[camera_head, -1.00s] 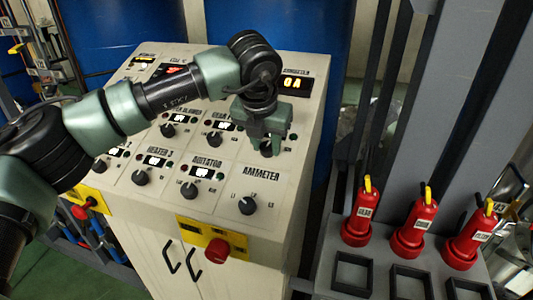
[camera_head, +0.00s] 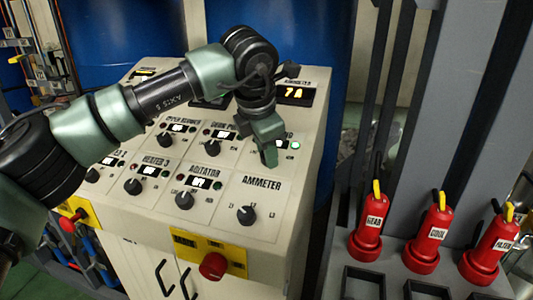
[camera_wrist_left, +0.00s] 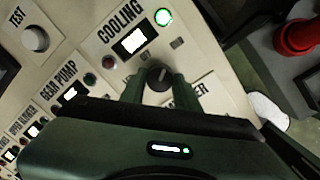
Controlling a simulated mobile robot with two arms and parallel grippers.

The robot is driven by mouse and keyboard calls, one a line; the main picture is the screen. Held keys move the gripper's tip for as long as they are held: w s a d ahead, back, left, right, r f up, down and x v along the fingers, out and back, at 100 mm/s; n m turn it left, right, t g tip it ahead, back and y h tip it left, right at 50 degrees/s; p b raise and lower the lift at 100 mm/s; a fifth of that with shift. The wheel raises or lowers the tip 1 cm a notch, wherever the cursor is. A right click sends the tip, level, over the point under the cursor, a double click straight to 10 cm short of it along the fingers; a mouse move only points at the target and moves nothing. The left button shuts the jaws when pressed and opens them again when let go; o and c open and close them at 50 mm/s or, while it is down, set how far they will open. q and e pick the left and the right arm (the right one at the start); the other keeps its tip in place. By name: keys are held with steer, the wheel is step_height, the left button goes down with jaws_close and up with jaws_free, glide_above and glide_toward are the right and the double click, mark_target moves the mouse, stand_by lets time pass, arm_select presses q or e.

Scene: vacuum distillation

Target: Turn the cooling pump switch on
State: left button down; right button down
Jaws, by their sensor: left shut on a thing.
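The cooling pump switch is a round black knob (camera_wrist_left: 158,75) below the COOLING label (camera_wrist_left: 120,24) in the left wrist view. The two green fingers of my left gripper (camera_wrist_left: 160,88) stand on either side of it, shut on it. In the head view my left gripper (camera_head: 268,156) points down at the panel's right side and hides the knob. The green lamp (camera_wrist_left: 163,17) beside the COOLING display (camera_wrist_left: 133,41) glows brightly; the red lamp (camera_wrist_left: 109,62) is dim. My right gripper is in neither view.
The control panel (camera_head: 270,215) carries other knobs, including the ammeter knob (camera_head: 246,215). A red emergency button (camera_head: 213,265) sits on its front. The ammeter display (camera_head: 294,95) reads 7A. Red handled devices (camera_head: 368,235) stand on a grey rack to the right.

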arm_select(q)
steer(key=shift+r+m, duration=0.1)
steer(key=shift+m, duration=0.2)
steer(key=c, duration=1)
jaws_free()
steer(key=shift+c, duration=0.2)
steer(key=shift+s+r+b, duration=0.2)
steer(key=shift+r+b, duration=0.15)
steer(key=shift+r, duration=0.15)
steer(key=b+v, duration=0.1)
steer(key=v, duration=0.5)
steer(key=shift+r, duration=0.3)
steer(key=shift+s+a, duration=0.1)
steer(key=shift+s, duration=0.05)
